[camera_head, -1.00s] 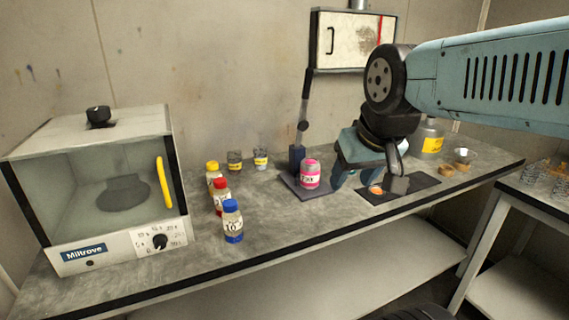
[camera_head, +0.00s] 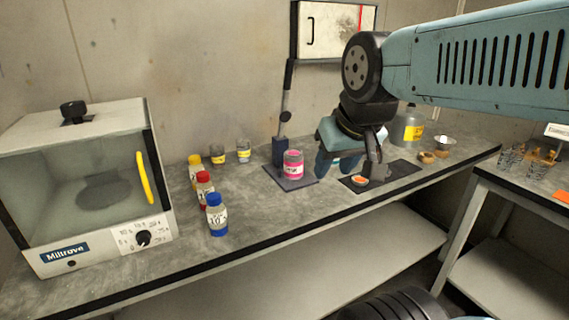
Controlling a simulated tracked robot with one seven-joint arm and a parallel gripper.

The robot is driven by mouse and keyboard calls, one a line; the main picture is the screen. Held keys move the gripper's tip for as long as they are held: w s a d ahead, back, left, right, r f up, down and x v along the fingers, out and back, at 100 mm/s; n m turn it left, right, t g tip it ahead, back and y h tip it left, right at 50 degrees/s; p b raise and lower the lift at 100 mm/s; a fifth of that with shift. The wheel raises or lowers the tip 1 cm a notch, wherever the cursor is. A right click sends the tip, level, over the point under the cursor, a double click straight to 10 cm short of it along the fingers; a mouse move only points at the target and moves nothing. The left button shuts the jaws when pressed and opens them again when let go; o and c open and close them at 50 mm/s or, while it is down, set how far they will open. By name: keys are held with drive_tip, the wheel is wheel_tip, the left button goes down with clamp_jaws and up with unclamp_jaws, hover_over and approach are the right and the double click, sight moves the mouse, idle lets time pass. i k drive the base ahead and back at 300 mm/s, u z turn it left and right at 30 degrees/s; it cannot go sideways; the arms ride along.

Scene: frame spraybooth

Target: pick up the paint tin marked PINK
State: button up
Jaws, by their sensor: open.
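The pink paint tin (camera_head: 293,165) stands upright on a dark square base plate (camera_head: 273,174) in the middle of the bench. It has a pink label whose lettering is too small to read surely. My gripper (camera_head: 345,172) hangs from the arm just right of the tin. Its jaws are open and appear empty, with one finger near the tin's right side. I cannot tell the exact gap between finger and tin.
A dark stand post (camera_head: 280,150) rises behind the tin. Blue (camera_head: 216,214), red (camera_head: 204,188) and yellow (camera_head: 196,172) capped bottles stand left. A glass-fronted oven (camera_head: 85,190) fills the bench's left end. A dark mat (camera_head: 400,170) with an orange-topped item (camera_head: 360,181) lies right.

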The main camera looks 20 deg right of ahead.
sight(293, 167)
drive_tip(key=z, duration=1.45)
drive_tip(key=i, duration=0.1)
drive_tip(key=u, duration=3.35)
drive_tip(key=k, duration=1.7)
drive_tip(key=z, duration=0.4)
drive_tip(key=i, duration=1)
drive_tip(key=z, duration=0.1)
